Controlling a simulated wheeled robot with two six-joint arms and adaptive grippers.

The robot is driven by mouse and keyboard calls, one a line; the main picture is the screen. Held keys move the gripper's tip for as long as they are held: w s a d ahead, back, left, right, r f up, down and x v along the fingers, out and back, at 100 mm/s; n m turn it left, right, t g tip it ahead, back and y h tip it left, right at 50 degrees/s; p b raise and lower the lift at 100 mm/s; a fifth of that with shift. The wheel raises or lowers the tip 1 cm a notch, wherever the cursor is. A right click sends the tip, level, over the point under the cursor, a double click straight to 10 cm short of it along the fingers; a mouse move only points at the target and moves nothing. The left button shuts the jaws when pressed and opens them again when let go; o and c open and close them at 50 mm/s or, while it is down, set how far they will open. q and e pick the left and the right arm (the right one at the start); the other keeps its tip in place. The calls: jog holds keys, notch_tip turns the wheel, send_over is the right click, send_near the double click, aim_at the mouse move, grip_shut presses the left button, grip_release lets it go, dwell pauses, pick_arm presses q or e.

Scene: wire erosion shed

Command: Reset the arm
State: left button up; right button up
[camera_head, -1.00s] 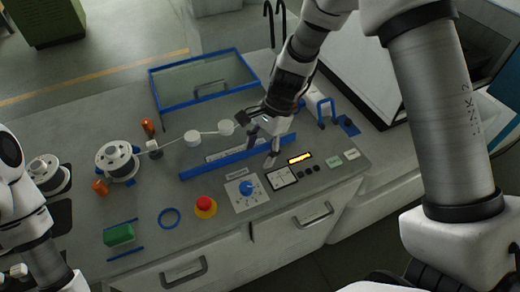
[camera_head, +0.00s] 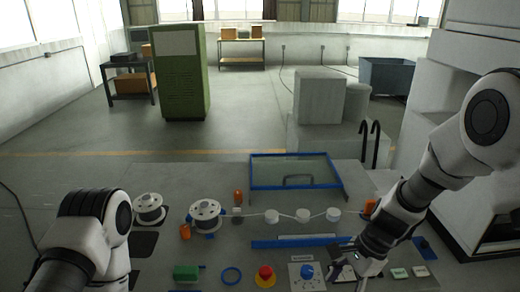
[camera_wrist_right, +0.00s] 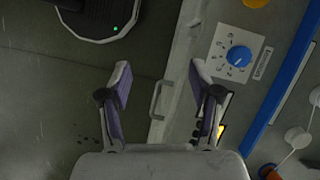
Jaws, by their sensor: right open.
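My right arm (camera_head: 405,205) reaches in from the right in the head view. Its gripper (camera_head: 358,274) hangs over the front of the control panel, right of the blue knob (camera_head: 307,271). In the right wrist view the gripper (camera_wrist_right: 160,68) is open and empty, with its two fingers wide apart. A drawer handle (camera_wrist_right: 155,100) shows below and between the fingers. The knob (camera_wrist_right: 239,57) is to the right of them, apart from the gripper. My left arm (camera_head: 85,235) shows at the lower left of the head view, and its gripper is out of the picture.
A blue-framed glass cover (camera_head: 295,172) stands behind. A green cabinet (camera_head: 180,75) is on the open floor beyond.

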jog(key=s+d+f+n+g+h+b, duration=0.15)
jog(key=s+d+f+n+b, duration=0.3)
jog(key=s+f, duration=1)
jog(key=s+d+f+n+g+h+b, duration=0.1)
jog(key=s+d+f+n+h+b, duration=0.3)
jog(key=s+f, duration=1.1)
jog(key=w+a+n+t+y, duration=0.1)
jog(key=w+n+t, duration=0.3)
jog(key=w, duration=0.3)
jog(key=shift+a+n, duration=0.4)
jog(key=shift+n, duration=0.45)
jog(key=shift+f, duration=0.1)
